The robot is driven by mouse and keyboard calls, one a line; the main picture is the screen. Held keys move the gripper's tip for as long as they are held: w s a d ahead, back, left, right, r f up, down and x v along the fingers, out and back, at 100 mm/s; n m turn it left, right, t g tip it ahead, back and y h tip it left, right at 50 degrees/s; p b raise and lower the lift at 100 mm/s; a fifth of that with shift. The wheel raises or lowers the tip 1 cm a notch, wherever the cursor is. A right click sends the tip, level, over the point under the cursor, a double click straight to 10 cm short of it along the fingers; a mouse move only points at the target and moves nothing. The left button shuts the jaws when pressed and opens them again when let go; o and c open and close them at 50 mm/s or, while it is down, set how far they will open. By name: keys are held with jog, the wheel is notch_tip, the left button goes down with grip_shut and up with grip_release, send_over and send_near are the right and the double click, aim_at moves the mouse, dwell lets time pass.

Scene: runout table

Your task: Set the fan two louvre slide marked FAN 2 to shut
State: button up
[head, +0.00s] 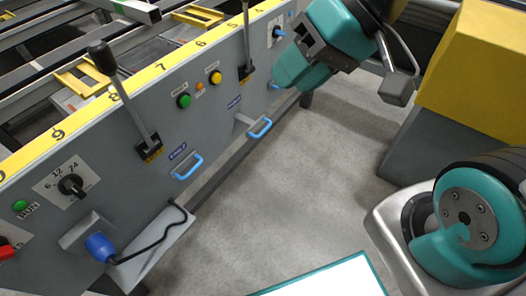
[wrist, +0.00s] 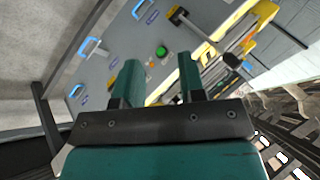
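Three blue-handled slides sit low on the grey panel. In the head view the near one (head: 188,167) and the middle one (head: 260,127) show clearly; the far one (head: 275,86) is partly hidden by my gripper. Blue labels sit above the near and middle handles, but their text is too small to read surely, so I cannot tell which is FAN 2. The middle slide appears to stand out from the panel. My gripper (head: 298,70) is near the panel's far end. In the wrist view its fingers (wrist: 160,80) are apart and empty, with blue handles (wrist: 85,46) at upper left.
Levers with black knobs (head: 101,57) stand up along the panel. Green (head: 184,101) and yellow buttons (head: 215,77), a rotary dial (head: 72,185) and a blue plug with black cable (head: 100,246) are also on it. A yellow-topped block (head: 480,60) stands at right. The floor between is clear.

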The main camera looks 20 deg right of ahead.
jog(key=w+d+f+m+t+y+b, duration=0.1)
jog(key=w+d+f+m+t+b, duration=0.3)
jog(key=f+b, duration=0.85)
jog(key=w+d+f+m+t+b, duration=0.3)
jog(key=d+f+m+b, duration=0.2)
jog(key=f+b, duration=0.75)
jog(key=w+d+f+m+t+y+b, duration=0.1)
jog(key=w+d+f+m+t+b, duration=0.3)
jog(key=f+b, duration=0.85)
jog(key=p, duration=0.3)
send_near(264, 129)
jog(key=p+x, duration=0.2)
jog(key=x, duration=0.1)
jog(key=p+x, duration=0.2)
jog(key=x, duration=0.1)
jog(key=p+x, duration=0.2)
jog(key=x, duration=0.2)
jog(key=shift+f, duration=0.3)
grip_shut()
